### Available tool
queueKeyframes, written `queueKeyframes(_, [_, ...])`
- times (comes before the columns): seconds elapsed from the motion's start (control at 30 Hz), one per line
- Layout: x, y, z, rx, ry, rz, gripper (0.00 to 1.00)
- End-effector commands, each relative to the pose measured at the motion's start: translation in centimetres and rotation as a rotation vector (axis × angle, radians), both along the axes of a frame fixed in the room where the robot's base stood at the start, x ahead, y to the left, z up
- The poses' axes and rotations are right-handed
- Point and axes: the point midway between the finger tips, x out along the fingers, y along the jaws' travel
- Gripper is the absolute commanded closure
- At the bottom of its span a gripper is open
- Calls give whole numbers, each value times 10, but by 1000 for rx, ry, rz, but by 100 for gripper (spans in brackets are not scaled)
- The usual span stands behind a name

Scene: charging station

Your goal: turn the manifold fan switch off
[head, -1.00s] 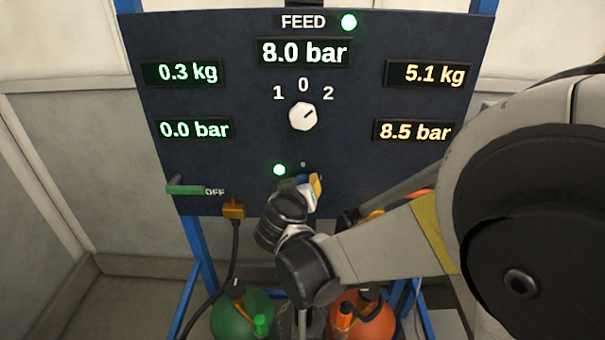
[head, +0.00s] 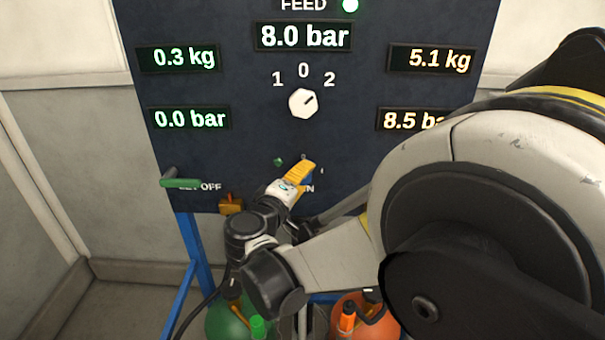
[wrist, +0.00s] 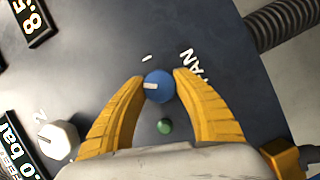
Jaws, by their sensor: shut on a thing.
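The fan switch is a small blue round knob (wrist: 160,88) with a white pointer mark, on the dark panel beside the label FAN (wrist: 190,66). In the wrist view the mark points left, away from the FAN label and not at the I mark (wrist: 147,58). My gripper (wrist: 159,80) has its two yellow fingers closed on either side of the knob. In the head view my gripper (head: 303,171) covers most of the knob. The small green lamp (head: 279,162) beside it is dark; it also looks unlit in the wrist view (wrist: 165,126).
A white selector knob (head: 303,103) sits above on the panel (head: 240,100). A green lever handle (head: 181,183) sticks out at lower left, with an orange plug (head: 230,204) near it. Green (head: 226,322) and orange (head: 372,322) cylinders stand below.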

Motion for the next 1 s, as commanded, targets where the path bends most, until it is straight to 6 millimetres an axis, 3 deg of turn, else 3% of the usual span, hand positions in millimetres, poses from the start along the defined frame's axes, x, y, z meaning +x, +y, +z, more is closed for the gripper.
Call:
queueKeyframes(0.5, [1,0,-2,-431,14,0,95])
queueKeyframes(1.0, [0,0,0,-588,19,1,95])
